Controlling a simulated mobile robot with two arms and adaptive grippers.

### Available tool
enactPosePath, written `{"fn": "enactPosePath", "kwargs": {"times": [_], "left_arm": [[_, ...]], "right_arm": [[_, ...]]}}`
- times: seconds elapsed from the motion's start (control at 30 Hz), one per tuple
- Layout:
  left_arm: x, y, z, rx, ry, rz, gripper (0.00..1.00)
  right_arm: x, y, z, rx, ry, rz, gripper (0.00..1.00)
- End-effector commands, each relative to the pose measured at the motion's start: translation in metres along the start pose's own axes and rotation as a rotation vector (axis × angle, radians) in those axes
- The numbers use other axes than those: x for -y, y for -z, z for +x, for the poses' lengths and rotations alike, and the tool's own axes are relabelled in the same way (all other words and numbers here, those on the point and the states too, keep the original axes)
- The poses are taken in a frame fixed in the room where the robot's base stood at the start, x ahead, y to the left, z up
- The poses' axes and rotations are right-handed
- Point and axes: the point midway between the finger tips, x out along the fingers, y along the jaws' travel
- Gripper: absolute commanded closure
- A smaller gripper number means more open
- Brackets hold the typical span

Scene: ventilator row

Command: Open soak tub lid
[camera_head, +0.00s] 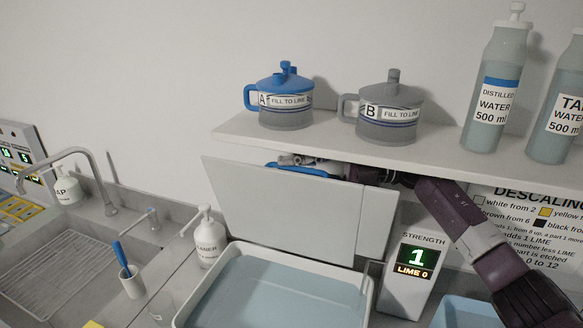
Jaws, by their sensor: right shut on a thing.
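The soak tub (233,262) is a white-rimmed basin of pale blue liquid at the bottom centre. Its lid (275,210), a flat pale grey panel, stands raised and nearly upright at the tub's far side, so the liquid shows. A blue handle (292,170) shows at the lid's top edge, partly hidden behind the panel. My right gripper (296,161) is behind that top edge, shut on the blue handle; its fingers are largely hidden. My dark right arm comes in from the right, below the shelf. My left gripper is not in view.
A shelf (420,155) just above the gripper holds a blue-lidded jug A (285,118), a grey jug B (390,130) and water bottles (495,95). A strength display (408,270) stands right of the lid. A soap bottle (208,240) and sink (60,262) are left.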

Motion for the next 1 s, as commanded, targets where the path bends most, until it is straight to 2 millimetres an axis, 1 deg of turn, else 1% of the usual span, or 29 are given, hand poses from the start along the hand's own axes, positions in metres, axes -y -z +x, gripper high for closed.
{"fn": "enactPosePath", "kwargs": {"times": [0.13, 0.17, 0.3, 0.77, 1.0], "left_arm": [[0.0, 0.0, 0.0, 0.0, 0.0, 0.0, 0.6], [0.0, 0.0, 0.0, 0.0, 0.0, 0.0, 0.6], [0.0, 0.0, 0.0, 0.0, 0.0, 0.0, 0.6], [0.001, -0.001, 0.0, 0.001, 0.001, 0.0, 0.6], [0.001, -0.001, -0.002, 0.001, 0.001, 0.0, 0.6]], "right_arm": [[-0.001, 0.0, 0.0, 0.001, -0.002, -0.002, 1.0], [-0.001, 0.0, 0.0, 0.001, -0.002, -0.002, 0.9], [-0.001, 0.0, 0.0, 0.001, -0.001, -0.002, 0.74], [0.0, 0.0, 0.0, 0.0, 0.001, -0.003, 0.74], [0.003, 0.01, 0.004, -0.001, 0.03, -0.073, 0.74]]}}
